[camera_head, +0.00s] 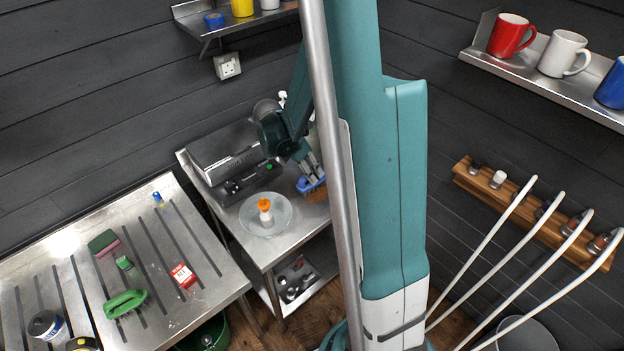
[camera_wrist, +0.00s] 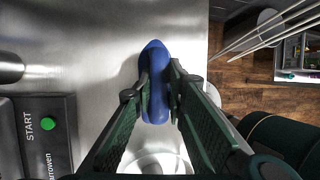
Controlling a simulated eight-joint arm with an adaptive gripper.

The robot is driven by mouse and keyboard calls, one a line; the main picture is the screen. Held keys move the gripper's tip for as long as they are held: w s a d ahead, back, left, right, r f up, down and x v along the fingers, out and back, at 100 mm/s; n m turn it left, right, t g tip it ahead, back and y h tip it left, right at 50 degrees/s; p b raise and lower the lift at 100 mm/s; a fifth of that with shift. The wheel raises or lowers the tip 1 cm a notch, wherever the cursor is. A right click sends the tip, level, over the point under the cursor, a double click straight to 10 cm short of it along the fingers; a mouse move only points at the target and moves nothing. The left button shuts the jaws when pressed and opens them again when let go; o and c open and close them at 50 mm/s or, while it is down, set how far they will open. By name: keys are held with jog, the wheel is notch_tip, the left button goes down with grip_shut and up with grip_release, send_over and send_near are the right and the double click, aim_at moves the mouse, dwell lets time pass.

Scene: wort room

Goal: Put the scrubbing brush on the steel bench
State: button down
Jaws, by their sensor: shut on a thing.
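My gripper (camera_head: 308,171) is shut on a blue-backed scrubbing brush (camera_head: 310,185) with brown bristles, over the right side of a small steel bench (camera_head: 286,246). In the wrist view, the fingers (camera_wrist: 159,88) clasp the blue brush (camera_wrist: 154,56) from both sides, above bare steel (camera_wrist: 100,40) near the bench's right edge. I cannot tell whether the bristles touch the steel. My own column hides the bench's far right part in the head view.
A grey machine (camera_head: 231,162) with a green START button stands at the bench's back left. A round clear dish (camera_head: 250,222) holding an orange-capped bottle (camera_head: 265,208) sits in front. A slotted steel table (camera_head: 75,240) with several items stands left. Mug shelf (camera_head: 518,70) is upper right.

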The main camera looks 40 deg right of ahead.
jog(key=shift+f, duration=1.55)
jog(key=shift+f, duration=0.15)
jog(key=c, duration=2.3)
grip_release()
jog(key=shift+r, duration=0.25)
jog(key=v, duration=1.1)
jog(key=shift+a+r, duration=0.2)
jog(key=shift+r, duration=0.15)
jog(key=shift+w, duration=0.15)
